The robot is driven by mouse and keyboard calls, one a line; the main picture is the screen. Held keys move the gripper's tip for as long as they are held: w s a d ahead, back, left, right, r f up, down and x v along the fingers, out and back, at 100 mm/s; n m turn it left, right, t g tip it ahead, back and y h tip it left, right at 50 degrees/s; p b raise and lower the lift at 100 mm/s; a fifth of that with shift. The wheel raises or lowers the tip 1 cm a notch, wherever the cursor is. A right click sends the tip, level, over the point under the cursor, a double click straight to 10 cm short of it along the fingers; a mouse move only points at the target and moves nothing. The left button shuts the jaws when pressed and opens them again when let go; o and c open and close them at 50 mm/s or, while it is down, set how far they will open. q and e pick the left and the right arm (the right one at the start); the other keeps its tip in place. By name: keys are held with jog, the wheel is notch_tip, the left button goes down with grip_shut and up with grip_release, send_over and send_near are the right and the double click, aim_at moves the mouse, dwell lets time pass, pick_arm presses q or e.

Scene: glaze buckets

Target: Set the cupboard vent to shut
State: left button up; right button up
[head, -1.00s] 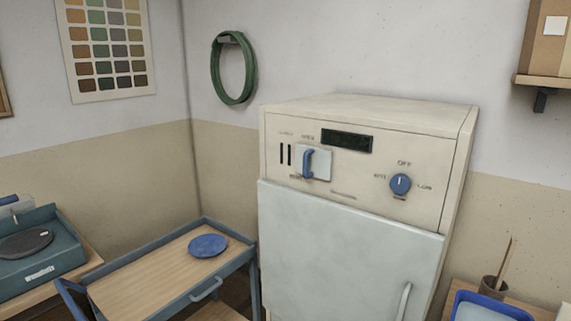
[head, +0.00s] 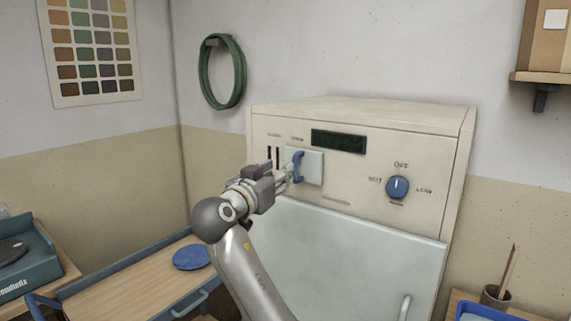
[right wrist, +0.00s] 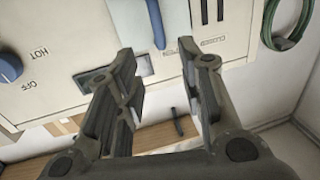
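The cupboard vent is a pale sliding plate (head: 312,166) with an upright blue handle (head: 298,163) on the front panel. Two dark slots (head: 273,157) show uncovered to the plate's left. The small labels above are too blurred to read surely. My right gripper (head: 291,177) is at the handle, its fingers close to the lower part. In the right wrist view, upside down, the gripper (right wrist: 160,60) is open and empty. The blue handle (right wrist: 156,22) lies ahead, between the finger lines; contact cannot be told. My left gripper is not in view.
A blue knob (head: 397,187) and a dark display (head: 339,140) share the panel. The white door (head: 350,250) with its handle is below. A tray table (head: 140,283) with a blue disc (head: 191,257) stands left. A green hose coil (head: 221,72) hangs on the wall.

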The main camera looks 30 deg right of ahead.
aim_at(294, 162)
jog(key=p+x, duration=0.3)
jog(key=x, duration=0.6)
jog(key=shift+w+d+f, duration=0.1)
jog(key=shift+w+d, duration=0.1)
jog(key=shift+d, duration=0.2)
grip_shut()
